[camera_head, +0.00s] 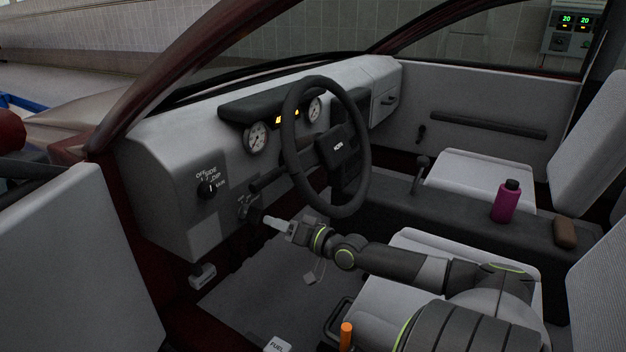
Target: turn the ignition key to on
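The ignition switch (251,213) is a dark round fitting low on the grey dashboard, left of the steering wheel's lower rim. Small pale markings sit above it, too small to read. My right gripper (272,222) reaches in from the right, its pale fingertips pointing at the switch and at or very close to it. The key itself cannot be made out, and the fingers are too small to show whether they grip it. A small pale tag (313,273) hangs below the gripper. My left gripper is not in view.
The black steering wheel (291,160) rises just above my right gripper. A light knob (208,188) is on the dashboard to the left, and orange lamps (287,117) glow on the instrument panel. A magenta bottle (506,201) and a brown item (565,233) stand on the console.

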